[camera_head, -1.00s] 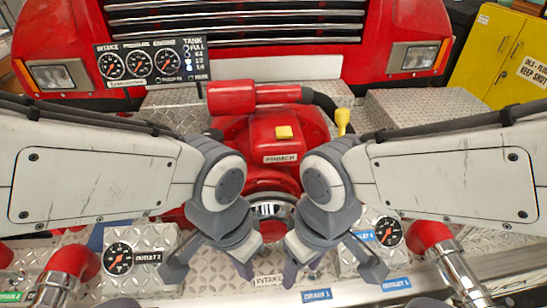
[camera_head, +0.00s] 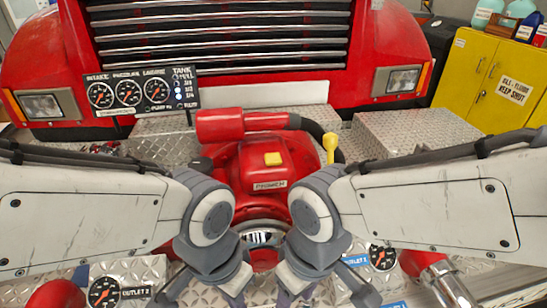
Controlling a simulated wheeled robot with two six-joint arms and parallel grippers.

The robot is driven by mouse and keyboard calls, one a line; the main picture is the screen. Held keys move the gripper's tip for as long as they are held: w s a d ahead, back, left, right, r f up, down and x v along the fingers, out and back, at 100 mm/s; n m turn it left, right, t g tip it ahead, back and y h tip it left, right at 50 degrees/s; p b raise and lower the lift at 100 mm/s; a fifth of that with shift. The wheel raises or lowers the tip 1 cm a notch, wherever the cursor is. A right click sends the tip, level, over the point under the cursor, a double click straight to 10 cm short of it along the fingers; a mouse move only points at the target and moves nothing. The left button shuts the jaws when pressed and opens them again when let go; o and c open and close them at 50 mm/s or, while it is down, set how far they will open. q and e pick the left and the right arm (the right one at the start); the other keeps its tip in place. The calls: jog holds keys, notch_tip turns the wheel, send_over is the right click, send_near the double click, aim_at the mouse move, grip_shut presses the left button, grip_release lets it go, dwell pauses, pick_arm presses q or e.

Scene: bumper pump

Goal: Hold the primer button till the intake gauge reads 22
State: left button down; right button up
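My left gripper (camera_head: 203,291) and my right gripper (camera_head: 325,291) hang in front of the pump, below the button in the picture. Both have their fingers spread with nothing seen between them.
A yellow-knobbed lever (camera_head: 330,143) and a black hose (camera_head: 318,132) stand right of the button. A red cylinder (camera_head: 240,124) lies behind it. Outlet gauges (camera_head: 105,292) sit low at both sides. A yellow cabinet (camera_head: 493,80) stands at right.

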jog(key=shift+w+r, duration=0.1)
jog(key=shift+r, duration=0.05)
jog(key=c, duration=0.5)
jog(key=w+a+r+n+p, duration=0.1)
jog(key=w+r, duration=0.1)
jog(key=w+a+r+p, duration=0.1)
jog(key=w+r, duration=0.1)
jog(key=w, duration=0.1)
jog(key=w+a+r+n+p, duration=0.1)
jog(key=w+r, duration=0.1)
jog(key=shift+w+a+r+n, duration=0.2)
jog(key=shift+w+r+n, duration=0.1)
jog(key=shift+w+r, duration=0.1)
grip_shut()
jog(key=w+r+n+p, duration=0.4)
jog(key=w+r, duration=0.2)
jog(key=w, duration=0.7)
jog(key=w+d+r+n+h+p, duration=0.1)
jog(key=w+r+n+p, duration=0.3)
jog(key=w, duration=0.9)
jog(key=shift+w+d+r+n, duration=0.15)
jog(key=shift+w+r+n, duration=0.1)
jog(key=shift+r+n, duration=0.8)
jog(key=shift+r+m, duration=0.2)
jog(key=shift+m, duration=0.05)
